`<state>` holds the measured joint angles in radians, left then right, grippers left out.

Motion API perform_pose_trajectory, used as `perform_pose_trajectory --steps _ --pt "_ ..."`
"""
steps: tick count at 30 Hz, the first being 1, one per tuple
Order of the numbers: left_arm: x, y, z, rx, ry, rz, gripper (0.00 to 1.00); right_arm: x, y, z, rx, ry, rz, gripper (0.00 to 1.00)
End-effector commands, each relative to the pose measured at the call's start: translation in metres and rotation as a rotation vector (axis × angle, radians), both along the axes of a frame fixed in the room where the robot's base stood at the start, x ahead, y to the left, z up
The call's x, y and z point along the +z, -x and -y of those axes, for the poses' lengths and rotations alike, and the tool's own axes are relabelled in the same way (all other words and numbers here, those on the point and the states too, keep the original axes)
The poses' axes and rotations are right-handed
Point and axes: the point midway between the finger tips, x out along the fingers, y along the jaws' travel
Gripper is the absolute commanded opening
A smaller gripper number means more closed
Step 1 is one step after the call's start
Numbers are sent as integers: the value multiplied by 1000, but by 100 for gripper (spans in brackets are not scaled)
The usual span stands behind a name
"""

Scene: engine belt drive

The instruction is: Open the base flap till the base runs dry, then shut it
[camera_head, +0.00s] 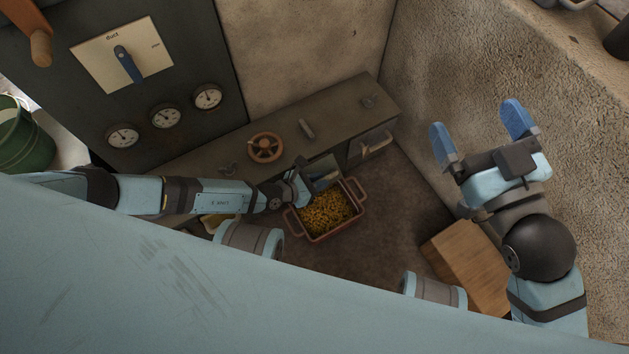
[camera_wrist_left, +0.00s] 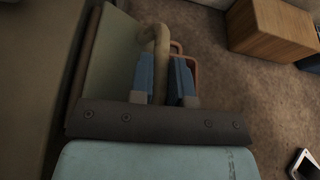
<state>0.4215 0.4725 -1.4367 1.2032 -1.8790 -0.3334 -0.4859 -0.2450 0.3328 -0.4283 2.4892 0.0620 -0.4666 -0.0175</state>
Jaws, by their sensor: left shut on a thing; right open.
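My left gripper (camera_head: 300,184) reaches low to the front of the long grey base. In the left wrist view its blue fingers (camera_wrist_left: 167,82) are shut on a curved tan handle (camera_wrist_left: 158,42), beside a pale grey-green panel (camera_wrist_left: 108,58) that looks like the base flap. In the head view the flap is mostly hidden by the gripper, so how far it stands open is hard to tell. A reddish bin (camera_head: 361,204) with two handles stands on the floor just below, holding yellow-brown loose material (camera_head: 327,212). My right gripper (camera_head: 482,138) is open and empty, high on the right.
The base top (camera_head: 350,112) carries an orange handwheel (camera_head: 264,147) and small fittings. A panel with a blue lever (camera_head: 128,64) labelled duct and three gauges is behind left. A wooden box (camera_head: 468,262) stands right on the floor. A green barrel (camera_head: 24,137) is far left.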

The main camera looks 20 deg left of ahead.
Motion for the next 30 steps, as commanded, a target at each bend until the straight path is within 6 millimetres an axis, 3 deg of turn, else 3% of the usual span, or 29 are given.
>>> perform_pose_trajectory --steps 12,30 --pt "21 -3 1 -2 184 -174 0 6 1 2 3 15 36 100" --pt "25 -3 0 1 234 -221 0 1 -2 1 -1 12 23 100"
